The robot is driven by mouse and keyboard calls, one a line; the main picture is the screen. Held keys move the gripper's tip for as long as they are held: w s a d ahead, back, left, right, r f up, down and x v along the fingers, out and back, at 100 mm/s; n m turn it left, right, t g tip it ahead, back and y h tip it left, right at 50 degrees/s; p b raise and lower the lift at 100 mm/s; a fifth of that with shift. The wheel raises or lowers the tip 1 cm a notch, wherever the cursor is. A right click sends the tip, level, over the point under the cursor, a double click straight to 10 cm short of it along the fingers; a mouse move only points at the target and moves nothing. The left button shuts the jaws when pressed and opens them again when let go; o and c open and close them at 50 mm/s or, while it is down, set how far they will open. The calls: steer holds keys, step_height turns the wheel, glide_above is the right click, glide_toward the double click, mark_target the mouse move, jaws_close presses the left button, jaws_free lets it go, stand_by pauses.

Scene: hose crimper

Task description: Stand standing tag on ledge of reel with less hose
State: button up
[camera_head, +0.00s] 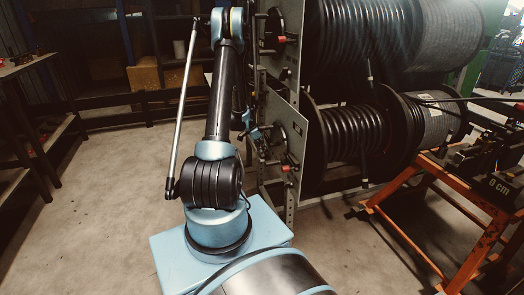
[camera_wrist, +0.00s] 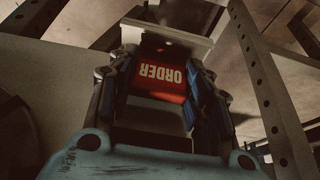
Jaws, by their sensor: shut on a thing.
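My gripper (camera_wrist: 162,76) is shut on a red standing tag (camera_wrist: 161,74) with white "ORDER" lettering, upside down in the wrist view. Blue finger pads flank the tag. A pale flat plate with a raised edge (camera_wrist: 172,33) lies just beyond it; I cannot tell whether they touch. In the head view my arm reaches up to the reel rack, and the tag is not clearly visible. The upper reel (camera_head: 350,40) and lower reel (camera_head: 348,134) carry black hose. The lower winding looks smaller, though the upper one is cut off by the frame.
A perforated metal upright (camera_wrist: 266,85) stands right of my gripper in the wrist view. An orange stand (camera_head: 405,245) with dark equipment is right of the reels. Shelving (camera_head: 38,165) stands left, a cardboard box (camera_head: 144,76) behind. Floor left of my base is clear.

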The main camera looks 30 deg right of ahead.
steer(key=shift+f, duration=0.15)
steer(key=o, duration=0.9)
steer(key=shift+o, duration=0.2)
